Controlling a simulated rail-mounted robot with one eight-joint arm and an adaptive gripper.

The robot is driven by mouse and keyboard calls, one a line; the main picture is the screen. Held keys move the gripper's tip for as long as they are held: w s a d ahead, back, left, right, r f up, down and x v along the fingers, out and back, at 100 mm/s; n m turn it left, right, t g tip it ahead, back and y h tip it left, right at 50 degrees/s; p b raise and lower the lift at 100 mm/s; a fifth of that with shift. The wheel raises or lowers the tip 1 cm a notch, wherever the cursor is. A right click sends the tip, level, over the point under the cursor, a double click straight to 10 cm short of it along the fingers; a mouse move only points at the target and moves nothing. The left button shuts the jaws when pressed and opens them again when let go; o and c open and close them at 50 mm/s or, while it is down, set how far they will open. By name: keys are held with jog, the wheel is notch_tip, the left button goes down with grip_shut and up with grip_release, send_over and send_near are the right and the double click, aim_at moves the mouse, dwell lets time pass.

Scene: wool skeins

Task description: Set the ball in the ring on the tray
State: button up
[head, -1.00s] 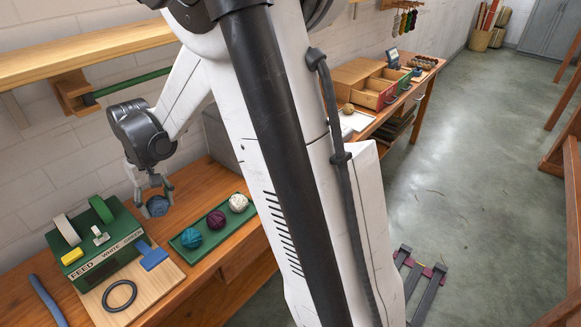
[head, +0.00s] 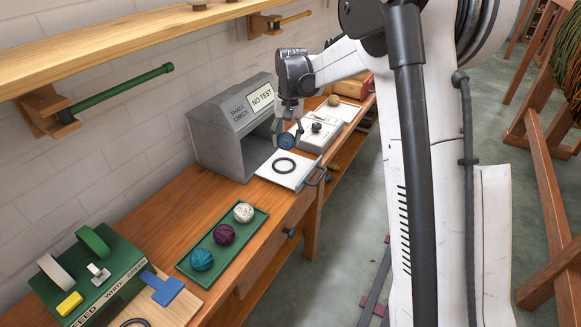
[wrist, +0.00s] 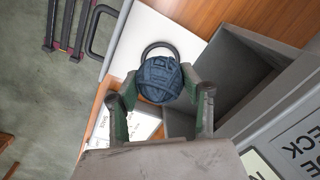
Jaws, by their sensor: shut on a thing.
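My gripper (head: 287,133) is shut on a dark blue yarn ball (head: 286,142) and holds it in the air. The white tray (head: 297,181) sticks out in front of the grey shade check box. A dark ring (head: 284,174) lies flat on the tray, empty in the head view. In the wrist view the ball (wrist: 160,80) sits between the two fingers of my gripper (wrist: 160,96) and covers part of the ring (wrist: 152,45). The tray (wrist: 163,27) shows around the ring. The ball is apart from the tray, above its far side in the head view.
The grey shade check box (head: 232,128) reads NO TEST and stands left of the tray. A pale device (head: 318,135) is close on the right. A green tray (head: 245,236) with teal, purple and white balls lies nearer. A green feed box (head: 90,275) stands at the lower left.

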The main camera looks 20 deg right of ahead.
jog(key=w, duration=0.2)
jog(key=shift+w+f, duration=0.1)
jog(key=shift+w, duration=0.3)
send_over(284, 166)
notch_tip(284, 166, down, 5)
jog(key=shift+r, duration=0.1)
jog(key=shift+f+b, duration=0.3)
jog(key=shift+f, duration=2.25)
jog(key=shift+f+b, duration=0.25)
jog(key=shift+b, duration=0.1)
jog(key=o, duration=0.8)
jog(key=shift+s, duration=0.1)
jog(key=shift+c, duration=0.2)
jog(key=o, duration=0.4)
jog(key=shift+f, duration=0.1)
